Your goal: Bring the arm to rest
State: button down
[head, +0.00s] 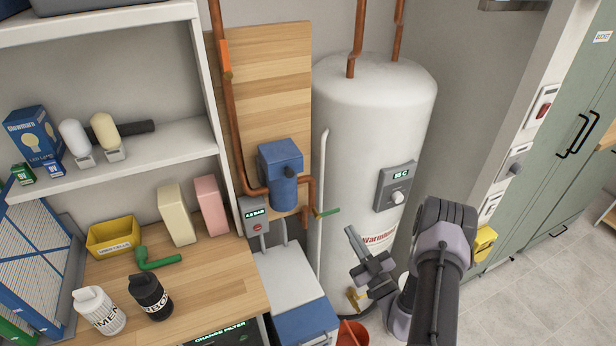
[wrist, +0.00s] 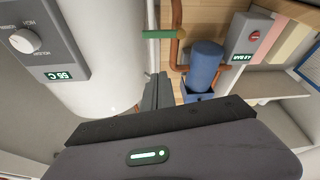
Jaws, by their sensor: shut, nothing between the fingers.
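My arm comes up from the bottom of the head view and bends in front of the white water tank (head: 375,120). My gripper (head: 353,238) is raised in free air before the lower left part of the tank. It is shut and empty. In the wrist view the shut fingers (wrist: 157,90) point between the tank (wrist: 105,60) and the blue pump (wrist: 205,65). I see no contact with either.
A wooden counter (head: 220,270) at the left holds bottles, a yellow bin (head: 113,237) and a green elbow pipe (head: 155,260). A red bucket (head: 352,333) stands below the gripper. Green cabinets (head: 560,150) line the right. Tiled floor (head: 540,300) is open at lower right.

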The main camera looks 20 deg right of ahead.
jog(key=w+a+r+n+g+y+b, duration=0.2)
jog(key=a+r+n+g+y, duration=0.3)
jog(key=a+r+n+y, duration=0.85)
jog(key=s+a+r+n+g+y+b, duration=0.1)
jog(key=s+a+r+n+g, duration=0.1)
jog(key=s+a+n+g, duration=0.5)
jog(key=s+a+r+n+g+y, duration=0.15)
jog(key=a+n+g, duration=0.35)
jog(key=n, duration=0.6)
jog(key=s+a+n+g+h+b, duration=0.2)
jog(key=s+a+n+g+h, duration=0.4)
jog(key=s+n, duration=0.75)
jog(key=s+d+n+t+h+b, duration=0.1)
jog(key=d+n+t+h, duration=0.2)
jog(key=n, duration=0.6)
jog(key=s+d+n+t+h+b, duration=0.1)
jog(key=d+n+t+h, duration=0.3)
jog(key=n, duration=0.6)
jog(key=h, duration=0.2)
jog(key=shift+r+h+b, duration=0.25)
jog(key=shift+h+b, duration=0.05)
jog(key=shift+h, duration=0.1)
